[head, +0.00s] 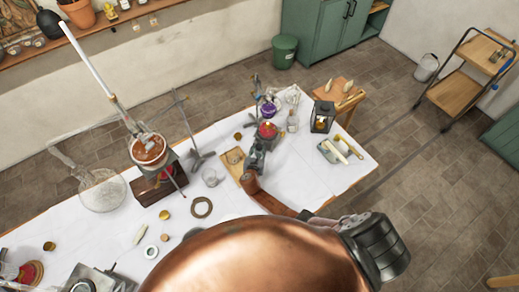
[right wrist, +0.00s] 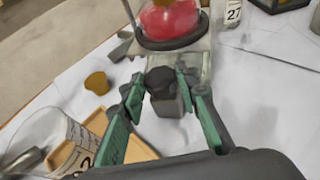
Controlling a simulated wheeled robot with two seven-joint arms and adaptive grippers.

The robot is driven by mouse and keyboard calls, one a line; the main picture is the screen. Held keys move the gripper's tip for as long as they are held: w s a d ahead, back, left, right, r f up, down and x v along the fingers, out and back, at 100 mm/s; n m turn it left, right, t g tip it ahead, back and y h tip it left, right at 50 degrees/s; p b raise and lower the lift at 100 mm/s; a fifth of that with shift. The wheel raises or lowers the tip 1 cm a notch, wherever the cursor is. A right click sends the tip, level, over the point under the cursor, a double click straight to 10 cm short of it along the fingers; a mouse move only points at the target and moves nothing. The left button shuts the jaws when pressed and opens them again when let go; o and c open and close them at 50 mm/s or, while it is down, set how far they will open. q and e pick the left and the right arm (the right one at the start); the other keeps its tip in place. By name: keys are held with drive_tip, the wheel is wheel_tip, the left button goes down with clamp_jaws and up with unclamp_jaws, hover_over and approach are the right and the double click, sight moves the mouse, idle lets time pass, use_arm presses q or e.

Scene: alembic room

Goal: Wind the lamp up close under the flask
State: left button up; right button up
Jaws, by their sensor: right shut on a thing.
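A flask with purple contents (head: 268,109) is held at a stand (head: 255,92) near the far end of the white-covered table. Just in front of it in the picture is a round red piece (head: 267,130), probably the lamp. In the right wrist view a red rounded body (right wrist: 168,18) sits in a dark ring on a pale, partly see-through support. My right gripper (right wrist: 160,92) is shut with its green-padded fingers on either side of a dark knob (right wrist: 162,80) in front of that support. In the head view my right gripper (head: 257,153) hides the knob. My left gripper is out of view.
A black lantern (head: 322,117) and a tray (head: 341,151) stand to the right. A wooden tray (head: 233,159) and a labelled glass beaker (right wrist: 75,140) are close on the left. A copper bowl on a stand (head: 149,149) is further left.

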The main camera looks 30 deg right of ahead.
sight(257, 149)
drive_tip(key=m+h+b, duration=0.1)
drive_tip(key=m+g+b, duration=0.1)
drive_tip(key=m+g+h+b, duration=0.1)
drive_tip(key=shift+w+a+f+h+b, duration=0.25)
drive_tip(key=shift+a+h+b, duration=0.05)
drive_tip(key=shift+a, duration=0.05)
drive_tip(key=shift+w+r+m+g+h+b, duration=0.1)
drive_tip(key=shift+r+m+g+h+b, duration=0.1)
drive_tip(key=shift+m+g+h+b, duration=0.75)
drive_tip(key=shift+g+b, duration=0.35)
drive_tip(key=shift+r, duration=0.1)
drive_tip(key=o, duration=0.9)
wheel_tip(257, 149, up, 10)
